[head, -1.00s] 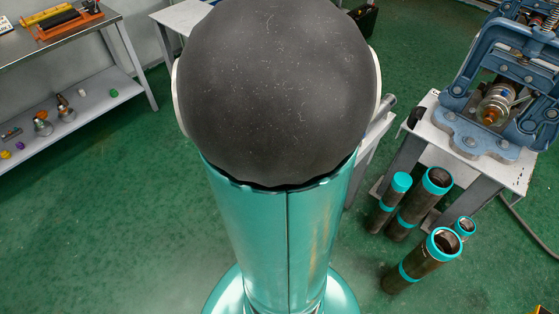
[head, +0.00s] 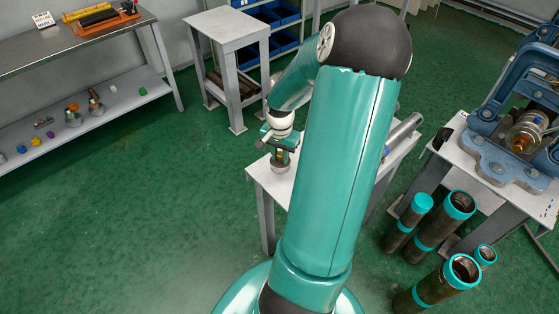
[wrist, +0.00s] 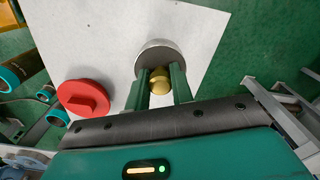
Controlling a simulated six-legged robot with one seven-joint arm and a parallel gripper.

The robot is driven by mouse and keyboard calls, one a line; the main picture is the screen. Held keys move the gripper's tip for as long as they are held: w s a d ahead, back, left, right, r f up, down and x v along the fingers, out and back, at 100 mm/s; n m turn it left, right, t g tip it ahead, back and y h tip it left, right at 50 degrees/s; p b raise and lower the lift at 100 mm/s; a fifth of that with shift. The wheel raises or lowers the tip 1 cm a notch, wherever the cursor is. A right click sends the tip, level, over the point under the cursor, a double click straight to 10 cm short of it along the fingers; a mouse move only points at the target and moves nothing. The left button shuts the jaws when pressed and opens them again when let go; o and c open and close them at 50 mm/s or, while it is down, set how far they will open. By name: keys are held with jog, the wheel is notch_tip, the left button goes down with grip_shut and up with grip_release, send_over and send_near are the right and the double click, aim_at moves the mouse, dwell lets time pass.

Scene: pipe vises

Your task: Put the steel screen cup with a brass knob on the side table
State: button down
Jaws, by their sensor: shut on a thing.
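The steel screen cup (wrist: 158,52) shows in the wrist view as a round grey disc with a brass knob (wrist: 159,86). My gripper (wrist: 160,80) has its two green fingers on either side of the knob and is shut on it. In the head view my gripper (head: 281,148) holds the cup (head: 280,166) over the left part of a small pale table (head: 262,179). I cannot tell whether the cup touches the top. Another small table (head: 228,25) stands farther back. The frames do not show which one is the side table.
A red round piece with a raised grip (wrist: 85,97) lies beside the cup on the pale top. A metal cylinder (head: 404,133) is at the table's right. Teal-ended pipes (head: 435,228) stand by the vise bench (head: 497,180). A shelf (head: 85,118) with small parts is left.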

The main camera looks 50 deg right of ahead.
aim_at(279, 162)
jog(key=shift+w+d+f, duration=0.1)
jog(key=shift+w+f, duration=0.05)
jog(key=shift+f, duration=0.1)
jog(key=shift+w+d+f, duration=0.1)
jog(key=shift+f, duration=1.55)
jog(key=shift+f, duration=0.2)
jog(key=c, duration=1.2)
grip_release()
